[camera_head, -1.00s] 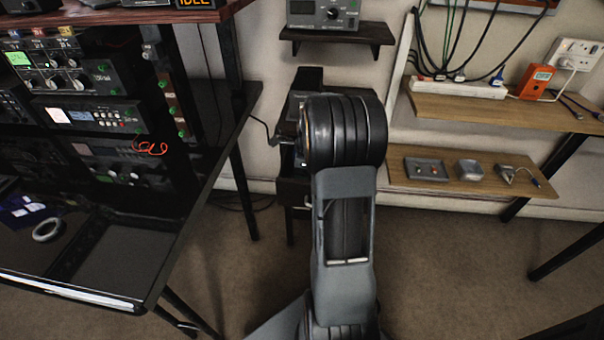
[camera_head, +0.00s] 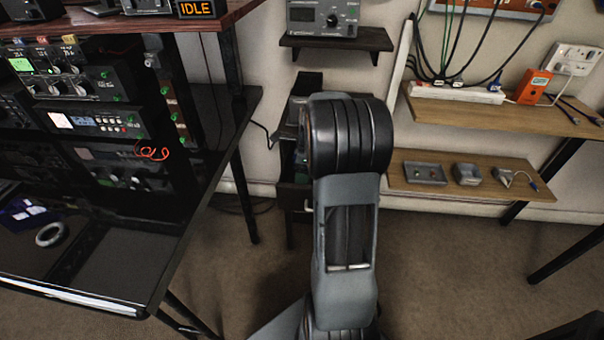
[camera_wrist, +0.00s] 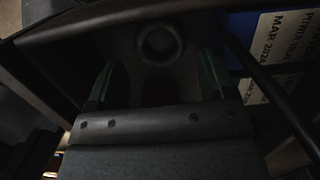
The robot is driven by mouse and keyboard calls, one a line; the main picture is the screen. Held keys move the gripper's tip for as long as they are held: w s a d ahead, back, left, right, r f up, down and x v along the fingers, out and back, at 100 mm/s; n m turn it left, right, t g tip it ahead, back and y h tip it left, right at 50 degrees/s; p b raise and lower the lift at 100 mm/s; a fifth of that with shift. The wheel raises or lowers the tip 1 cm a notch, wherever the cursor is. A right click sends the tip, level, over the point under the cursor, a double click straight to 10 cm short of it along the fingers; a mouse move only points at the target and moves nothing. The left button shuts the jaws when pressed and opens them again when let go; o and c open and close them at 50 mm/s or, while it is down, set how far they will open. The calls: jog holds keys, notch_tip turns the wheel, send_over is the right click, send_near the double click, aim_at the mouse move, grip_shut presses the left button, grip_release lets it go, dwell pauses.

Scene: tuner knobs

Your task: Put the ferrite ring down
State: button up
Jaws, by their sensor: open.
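A dark ring (camera_wrist: 161,45), which looks like the ferrite ring, lies on the dark floor of a drawer-like compartment in the wrist view. My gripper (camera_wrist: 158,82) is open, with its two green fingers spread apart on either side below the ring. No finger visibly touches the ring, and nothing shows between the fingers. In the head view my arm hides most of the drawer unit (camera_head: 293,194) and my gripper's fingers.
A blue item with a printed label (camera_wrist: 270,50) lies right of the ring, beyond a dark edge. A black desk (camera_head: 110,265) carries a pale ring-shaped item (camera_head: 51,234). Wooden shelves (camera_head: 520,186) hang at right.

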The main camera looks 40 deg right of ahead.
notch_tip(320, 180, up, 8)
jog(key=p, duration=0.2)
jog(key=s+a+n, duration=0.7)
jog(key=a+n, duration=0.3)
jog(key=n, duration=0.3)
jog(key=s+a+r+n+t+h, duration=0.1)
jog(key=s+a+n, duration=0.5)
jog(key=a+n, duration=0.5)
jog(key=n, duration=0.3)
jog(key=shift+s+t, duration=0.3)
jog(key=shift+s, duration=0.1)
jog(key=shift+a+r, duration=0.1)
